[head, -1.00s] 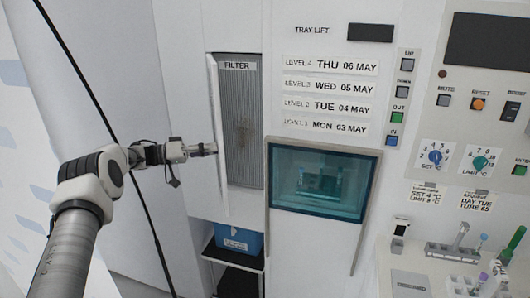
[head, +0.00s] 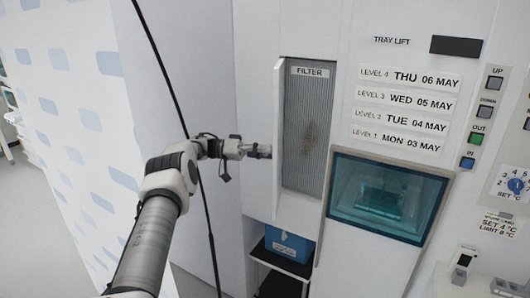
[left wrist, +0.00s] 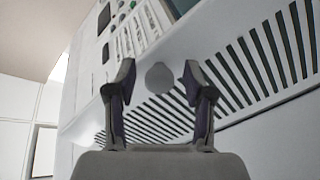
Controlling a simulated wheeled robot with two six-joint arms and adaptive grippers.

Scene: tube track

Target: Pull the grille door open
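The grille door (head: 278,140) stands swung out from the cabinet, seen almost edge-on in the head view, left of the filter opening. In the left wrist view its white face (left wrist: 250,25) shows rows of dark slots and a round grey knob (left wrist: 159,76). My left gripper (head: 265,151) is at the door's outer face. Its two fingers are apart, with the knob showing between and beyond their tips; I see no clear contact. The knob is hidden in the head view. My right gripper is out of view.
Behind the opening is a grey, stained filter (head: 312,130). Below it a blue box (head: 288,245) sits on a shelf. A teal tray lift window (head: 385,197) and buttons are to the right. A black cable (head: 178,105) hangs behind my left arm.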

